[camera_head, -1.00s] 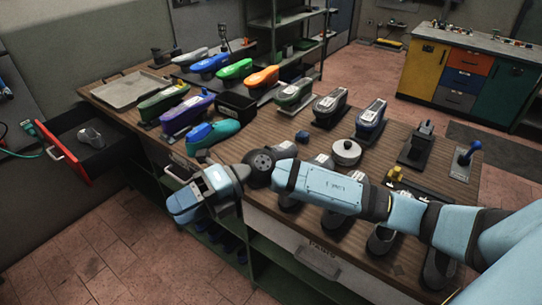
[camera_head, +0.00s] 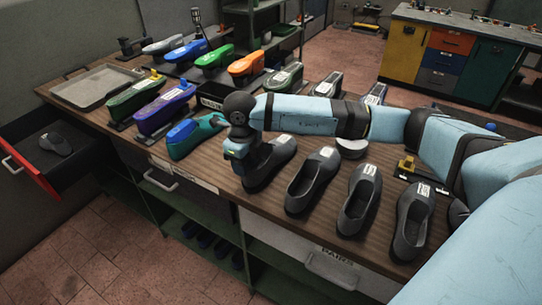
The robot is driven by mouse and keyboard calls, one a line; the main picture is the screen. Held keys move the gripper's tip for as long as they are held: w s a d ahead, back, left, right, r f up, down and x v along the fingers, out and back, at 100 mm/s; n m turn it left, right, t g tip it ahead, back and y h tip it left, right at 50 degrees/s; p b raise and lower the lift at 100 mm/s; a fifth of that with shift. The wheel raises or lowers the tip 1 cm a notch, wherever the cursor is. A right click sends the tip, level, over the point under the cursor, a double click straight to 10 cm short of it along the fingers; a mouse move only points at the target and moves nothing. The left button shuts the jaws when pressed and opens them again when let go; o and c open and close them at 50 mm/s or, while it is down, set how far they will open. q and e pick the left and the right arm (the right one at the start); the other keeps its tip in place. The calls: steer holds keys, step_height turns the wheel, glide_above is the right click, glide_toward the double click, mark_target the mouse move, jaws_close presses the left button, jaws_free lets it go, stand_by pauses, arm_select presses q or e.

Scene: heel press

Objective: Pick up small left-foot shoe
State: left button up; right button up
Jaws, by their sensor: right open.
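Several dark grey shoes with white labels stand in a row along the front of the wooden bench: the leftmost (camera_head: 262,172), the second (camera_head: 300,196), the third (camera_head: 347,222) and the rightmost (camera_head: 405,238). I cannot read the labels, so I cannot tell which is the small left-foot one. My right gripper (camera_head: 238,152) is open, pointing down, at the left side of the leftmost grey shoe and in front of part of it. Its fingertips are hard to make out, and I cannot tell whether they touch the shoe. My left gripper is out of view.
A grey tray (camera_head: 95,86) lies at the back left. An open drawer (camera_head: 30,178) holds a grey shoe-shaped piece (camera_head: 58,143).

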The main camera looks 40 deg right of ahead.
mark_target(248, 184)
step_height(248, 184, down, 6)
steer(key=shift+w+d+f+p, duration=0.15)
steer(key=shift+f+p, duration=0.1)
steer(key=shift+p, duration=0.3)
steer(key=shift+c, duration=0.2)
jaws_close()
